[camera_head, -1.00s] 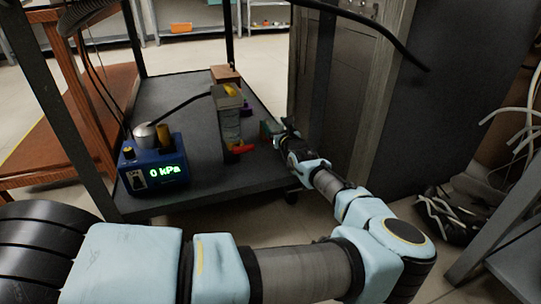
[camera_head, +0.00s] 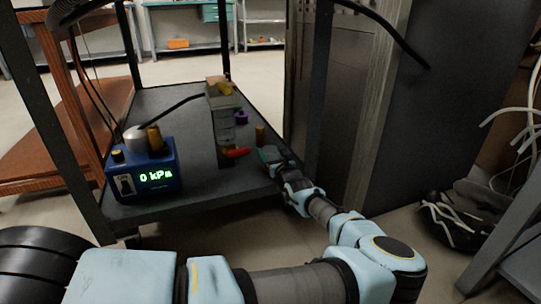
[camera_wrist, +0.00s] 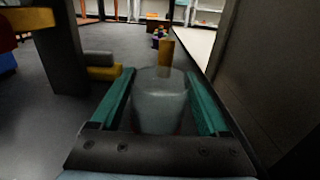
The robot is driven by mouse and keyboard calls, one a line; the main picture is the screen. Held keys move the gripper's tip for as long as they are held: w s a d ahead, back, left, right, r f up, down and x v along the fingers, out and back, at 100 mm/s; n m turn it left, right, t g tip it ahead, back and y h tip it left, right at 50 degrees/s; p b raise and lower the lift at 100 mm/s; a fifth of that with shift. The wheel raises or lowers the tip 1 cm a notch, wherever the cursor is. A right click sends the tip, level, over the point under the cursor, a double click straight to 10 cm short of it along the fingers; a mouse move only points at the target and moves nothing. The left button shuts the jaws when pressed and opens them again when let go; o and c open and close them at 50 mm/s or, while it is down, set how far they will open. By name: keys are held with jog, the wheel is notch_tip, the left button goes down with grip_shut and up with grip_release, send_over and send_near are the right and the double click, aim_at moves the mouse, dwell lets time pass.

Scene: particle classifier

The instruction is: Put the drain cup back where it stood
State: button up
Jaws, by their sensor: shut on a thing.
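The drain cup (camera_wrist: 160,102) is a translucent, whitish cup. In the wrist view it stands upright between the two green fingers of my gripper (camera_wrist: 160,74), which is shut on it. The cup cannot be made out in the head view. I cannot tell whether the cup's base touches the platform.
A blue gauge box (camera_head: 140,172) reading 0 kPa stands at the platform's front left. A brass-coloured cylinder (camera_head: 260,136) and a purple part (camera_head: 241,117) are beyond my gripper. A tall dark cabinet (camera_head: 345,110) stands close on the right. The dark platform (camera_head: 165,105) is clear behind the box.

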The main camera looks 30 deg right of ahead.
jog(key=o, duration=1.6)
jog(key=shift+f, duration=0.15)
jog(key=shift+s+r, duration=0.1)
jog(key=shift+r, duration=0.15)
jog(key=s+p, duration=0.1)
jog(key=s, duration=0.2)
jog(key=s+a+p, duration=0.1)
jog(key=s+p, duration=0.1)
jog(key=s, duration=0.2)
jog(key=s+p, duration=0.1)
jog(key=s, duration=0.2)
jog(key=shift+s+a, duration=0.15)
jog(key=shift+s+a+f+p, duration=0.1)
jog(key=shift+s+p, duration=0.25)
jog(key=shift+s, duration=0.35)
